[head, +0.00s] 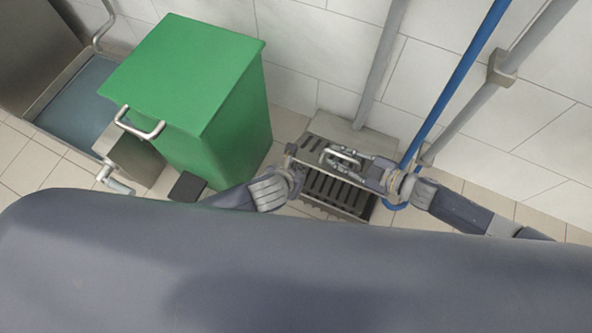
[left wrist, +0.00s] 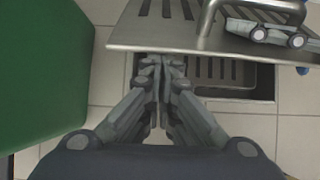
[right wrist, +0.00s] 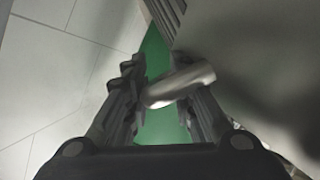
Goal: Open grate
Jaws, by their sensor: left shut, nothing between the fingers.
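The grate (head: 322,184) is a slotted metal plate over a floor drain. In the left wrist view its plate (left wrist: 180,38) stands raised and offset above the drain opening (left wrist: 240,108). It carries a bent metal handle (head: 345,153), which also shows in the right wrist view (right wrist: 180,87). My left gripper (left wrist: 160,62) is shut and empty, its fingertips at the plate's near edge; I cannot tell whether they touch it. My right gripper (right wrist: 160,88) looks open, with the handle between its spread fingers. My right fingers also show beside the handle in the left wrist view (left wrist: 268,36).
A green bin (head: 185,75) with a metal handle stands left of the grate. A metal basin (head: 75,100) is at the far left. A blue hose (head: 460,75) and grey pipes (head: 380,65) run along the tiled wall behind. Bare floor tiles show right of the drain.

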